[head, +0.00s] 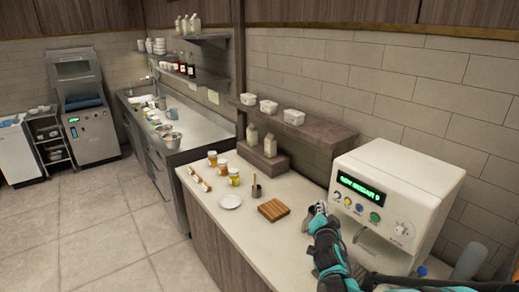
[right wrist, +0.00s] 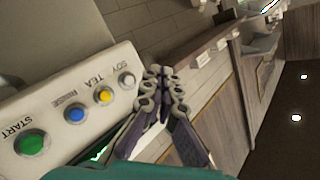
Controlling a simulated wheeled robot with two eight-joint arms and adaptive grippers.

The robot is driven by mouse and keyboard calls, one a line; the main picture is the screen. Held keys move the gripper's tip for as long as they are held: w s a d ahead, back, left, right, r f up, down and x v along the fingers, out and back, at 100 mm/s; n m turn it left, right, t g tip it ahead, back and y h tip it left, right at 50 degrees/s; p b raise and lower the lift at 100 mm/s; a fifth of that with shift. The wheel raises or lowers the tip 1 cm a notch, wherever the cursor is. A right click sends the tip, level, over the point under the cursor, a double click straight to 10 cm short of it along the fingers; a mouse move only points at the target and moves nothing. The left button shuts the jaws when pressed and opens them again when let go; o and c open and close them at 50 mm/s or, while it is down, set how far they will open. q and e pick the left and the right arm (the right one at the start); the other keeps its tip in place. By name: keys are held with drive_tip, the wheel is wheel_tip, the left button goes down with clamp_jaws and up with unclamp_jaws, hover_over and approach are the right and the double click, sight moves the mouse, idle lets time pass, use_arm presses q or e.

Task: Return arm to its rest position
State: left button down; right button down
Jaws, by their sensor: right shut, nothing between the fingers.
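My right arm reaches up from the bottom right of the head view. My right gripper (head: 318,208) is shut and empty, just left of a white dispenser machine (head: 405,180) on the counter. In the right wrist view the closed fingers (right wrist: 161,74) are beside the machine's button panel (right wrist: 70,90). There I see a green START button (right wrist: 32,144), a blue RINSE button (right wrist: 75,114), a yellow TEA button (right wrist: 103,96) and a white SOY button (right wrist: 127,81). I cannot tell whether the fingers touch the panel. My left gripper is not in view.
The counter (head: 215,220) holds a wooden board (head: 273,209), a white plate (head: 231,202), a small dark cup (head: 256,190) and several yellow-labelled jars (head: 233,177). White containers (head: 293,117) stand on the shelf (head: 310,130) behind. The floor at left is clear.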

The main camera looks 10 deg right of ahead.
drive_tip(key=s+a+f+n+g+y+b, duration=0.2)
drive_tip(key=s+a+f+n+b, duration=0.1)
drive_tip(key=s, duration=0.6)
drive_tip(key=s+a+f+n+g+y+b, duration=0.2)
drive_tip(key=s+a+f+n, duration=0.3)
drive_tip(key=s+a+f, duration=0.3)
drive_tip(key=s+a+f+n+g+y+b, duration=0.2)
drive_tip(key=s+a+f+n+g+b, duration=0.1)
drive_tip(key=s+a, duration=0.6)
wheel_tip(320, 180, down, 3)
drive_tip(key=shift+s+r+n+g+b, duration=0.1)
drive_tip(key=shift+s+n+g+b, duration=0.3)
drive_tip(key=shift+s+g+b, duration=0.25)
drive_tip(key=shift+d, duration=0.15)
